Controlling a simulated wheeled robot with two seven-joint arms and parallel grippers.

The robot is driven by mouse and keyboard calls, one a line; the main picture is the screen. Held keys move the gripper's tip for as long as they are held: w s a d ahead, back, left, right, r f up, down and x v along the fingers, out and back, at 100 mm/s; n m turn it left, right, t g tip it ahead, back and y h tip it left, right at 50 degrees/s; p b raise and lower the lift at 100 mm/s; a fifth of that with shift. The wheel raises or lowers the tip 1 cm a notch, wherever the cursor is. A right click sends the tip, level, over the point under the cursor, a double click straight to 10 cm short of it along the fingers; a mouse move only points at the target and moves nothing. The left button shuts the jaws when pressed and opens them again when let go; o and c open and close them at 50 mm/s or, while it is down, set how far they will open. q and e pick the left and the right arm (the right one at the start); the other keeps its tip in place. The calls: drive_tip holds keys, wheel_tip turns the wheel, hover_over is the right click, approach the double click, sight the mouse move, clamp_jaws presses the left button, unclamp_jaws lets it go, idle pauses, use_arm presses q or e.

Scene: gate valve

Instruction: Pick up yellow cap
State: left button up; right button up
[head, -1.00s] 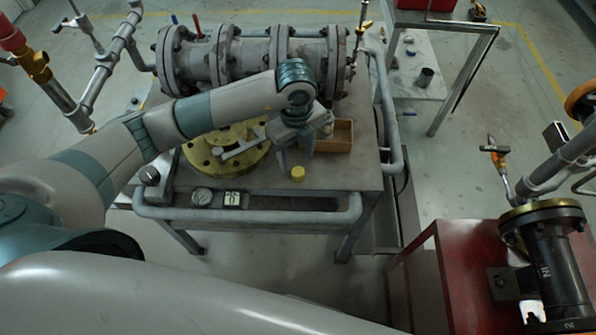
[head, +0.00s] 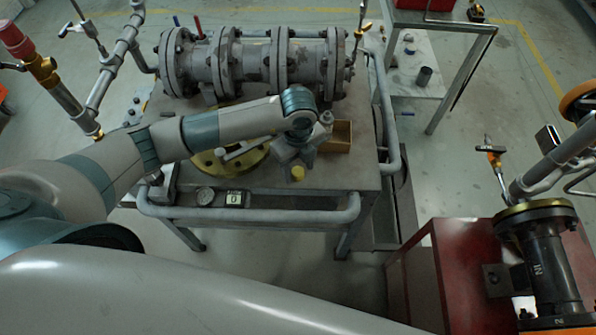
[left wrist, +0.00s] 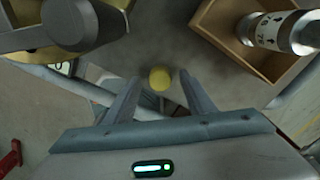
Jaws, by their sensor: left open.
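The yellow cap (head: 297,174) stands on the grey metal table (head: 340,178) near its front edge. In the left wrist view the yellow cap (left wrist: 159,78) is between and just beyond the two fingertips, with clear space on both sides. My left gripper (head: 296,168) is open above the cap and points down at it; in the left wrist view the gripper (left wrist: 158,88) is empty. Whether the fingers reach down beside the cap is hard to tell. My right gripper is not visible.
A wooden box (head: 338,137) stands right behind the gripper, holding a silver cylinder (left wrist: 283,32). A yellow flange (head: 216,163) lies left of the gripper. A large flanged pipe valve (head: 255,62) fills the table's back. A rail (head: 250,214) and gauge (head: 205,196) are at the front.

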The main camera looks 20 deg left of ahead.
sight(298, 171)
use_arm(q)
drive_tip(key=c, duration=1)
drive_tip(key=shift+c, duration=0.2)
drive_tip(key=shift+r, duration=0.15)
drive_tip(key=shift+r+b, duration=0.4)
drive_tip(key=shift+r, duration=0.1)
wheel_tip(298, 171, up, 2)
drive_tip(key=shift+w+r+b, duration=0.1)
drive_tip(key=shift+r+b, duration=0.15)
drive_tip(key=shift+b, duration=0.35)
drive_tip(key=s+d+r+b, duration=0.1)
drive_tip(key=s+d+r, duration=0.4)
drive_tip(key=s, duration=0.5)
wheel_tip(298, 171, up, 2)
drive_tip(key=shift+s+d+r, duration=0.1)
drive_tip(key=shift+s+d, duration=0.05)
drive_tip(key=shift+d, duration=0.25)
